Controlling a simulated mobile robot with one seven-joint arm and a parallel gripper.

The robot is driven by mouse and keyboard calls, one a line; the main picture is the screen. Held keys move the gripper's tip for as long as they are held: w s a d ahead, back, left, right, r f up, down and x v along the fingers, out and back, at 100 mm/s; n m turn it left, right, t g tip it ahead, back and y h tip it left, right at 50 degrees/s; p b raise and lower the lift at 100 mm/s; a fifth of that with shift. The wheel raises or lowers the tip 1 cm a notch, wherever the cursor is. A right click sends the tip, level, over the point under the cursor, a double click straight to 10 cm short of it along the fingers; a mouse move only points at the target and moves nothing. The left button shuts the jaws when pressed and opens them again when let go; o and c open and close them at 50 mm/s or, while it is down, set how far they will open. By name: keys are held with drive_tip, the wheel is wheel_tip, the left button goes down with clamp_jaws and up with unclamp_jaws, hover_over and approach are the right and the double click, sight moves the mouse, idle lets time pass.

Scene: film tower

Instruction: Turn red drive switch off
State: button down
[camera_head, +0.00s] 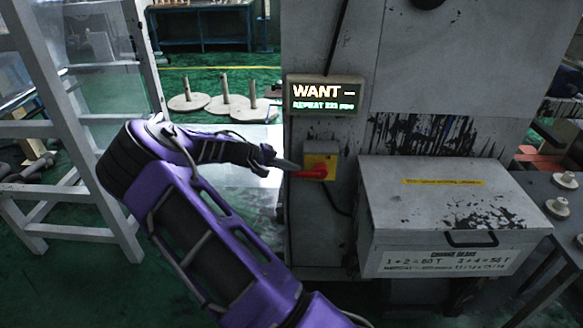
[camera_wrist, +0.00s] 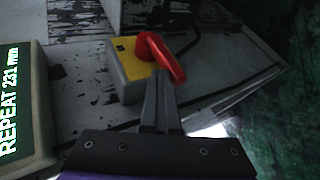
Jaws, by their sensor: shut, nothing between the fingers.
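The red drive switch (camera_head: 312,173) is a red rotary handle on a yellow-faced box (camera_head: 320,162), mounted on the grey machine front. In the head view the handle points left and slightly down. In the wrist view the red handle (camera_wrist: 160,55) slants across the yellow plate (camera_wrist: 126,50). My gripper (camera_head: 290,165) is shut and empty, just left of the handle in the head view. In the wrist view its fingertips (camera_wrist: 161,76) are right beside the handle's lower edge. I cannot tell whether they touch it.
A grey box (camera_head: 450,205) juts out to the right. A pale metal frame (camera_head: 70,130) stands left. Black cable runs below the switch.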

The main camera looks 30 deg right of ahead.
drive_tip(key=shift+a+f, duration=0.15)
drive_tip(key=shift+f, duration=0.05)
drive_tip(key=shift+r, duration=0.1)
wheel_tip(320, 180, up, 4)
drive_tip(key=shift+w+r+p, duration=0.1)
drive_tip(key=shift+p, duration=1.05)
drive_tip(key=v, duration=0.9)
drive_tip(key=shift+a, duration=0.5)
drive_tip(key=shift+w, duration=0.1)
